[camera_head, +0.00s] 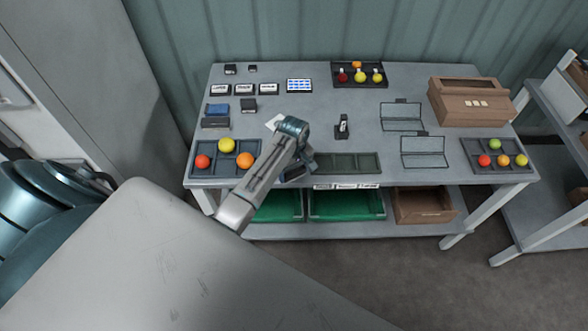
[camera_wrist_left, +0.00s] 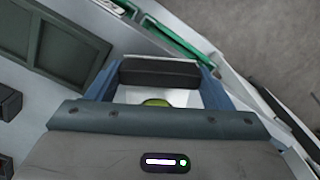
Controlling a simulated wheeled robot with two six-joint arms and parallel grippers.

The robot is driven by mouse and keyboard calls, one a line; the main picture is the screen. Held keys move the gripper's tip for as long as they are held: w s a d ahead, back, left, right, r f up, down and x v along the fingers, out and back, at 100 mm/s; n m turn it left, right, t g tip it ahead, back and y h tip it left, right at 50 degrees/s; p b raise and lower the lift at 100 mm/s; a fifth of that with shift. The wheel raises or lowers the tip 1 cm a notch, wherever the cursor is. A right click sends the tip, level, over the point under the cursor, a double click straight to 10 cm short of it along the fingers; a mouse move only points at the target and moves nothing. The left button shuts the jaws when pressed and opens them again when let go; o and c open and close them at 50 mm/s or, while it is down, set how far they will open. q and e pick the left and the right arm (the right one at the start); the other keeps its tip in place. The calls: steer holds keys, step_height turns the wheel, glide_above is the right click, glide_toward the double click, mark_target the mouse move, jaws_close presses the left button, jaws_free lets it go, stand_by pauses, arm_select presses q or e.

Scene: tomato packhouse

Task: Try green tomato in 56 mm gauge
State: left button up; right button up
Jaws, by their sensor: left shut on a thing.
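My left gripper (camera_head: 297,172) is over the front edge of the table, left of the middle. In the left wrist view, the same gripper (camera_wrist_left: 157,88) is shut on the green tomato (camera_wrist_left: 155,102). Only a sliver of this tomato shows between the blue fingers, behind the wrist housing; in the head view the arm hides it. I cannot tell which thing is the 56 mm gauge; no such marking is readable. My right gripper is not in view.
A tray (camera_head: 196,172) at left holds red, yellow and orange tomatoes. A divided green tray (camera_head: 347,163) looks empty. Another tray (camera_head: 468,145) at right holds several tomatoes. A small black stand (camera_head: 342,127), wire frames (camera_head: 401,117) and a brown box (camera_head: 467,101) stand behind.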

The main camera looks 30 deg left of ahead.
arm_select(q)
steer(key=shift+f, duration=0.4)
stand_by(0.6)
steer(key=shift+r, duration=0.1)
stand_by(0.6)
steer(key=shift+r+p, duration=0.7)
steer(key=shift+r, duration=3.1)
steer(key=shift+w, duration=0.1)
